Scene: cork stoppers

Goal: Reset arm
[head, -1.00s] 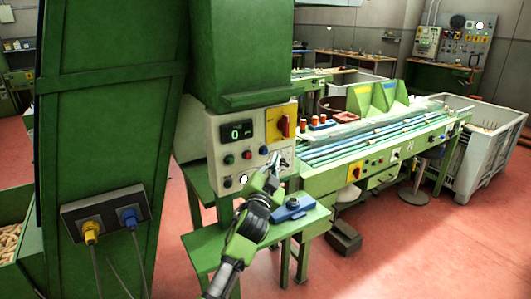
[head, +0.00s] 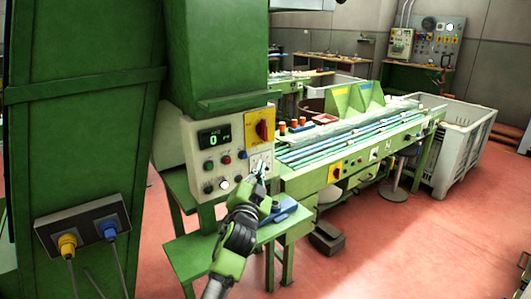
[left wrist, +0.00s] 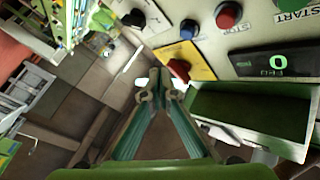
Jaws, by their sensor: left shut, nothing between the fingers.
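My left gripper (head: 262,172) is shut and empty in the head view, in front of the lower right of the control panel (head: 199,150). In the left wrist view the fingertips (left wrist: 160,92) meet with nothing between them. The panel fills the upper right there, with a red knob on a yellow plate (left wrist: 196,62), several round buttons and a display (left wrist: 277,63) reading 0. I cannot tell whether the fingertips touch the panel. My right gripper is not in view.
A blue device (head: 285,210) lies on the small green table (head: 200,250) below the arm. A long green machine with rails (head: 350,140) and a grey bin (head: 462,150) stand to the right. Red floor at the lower right is clear.

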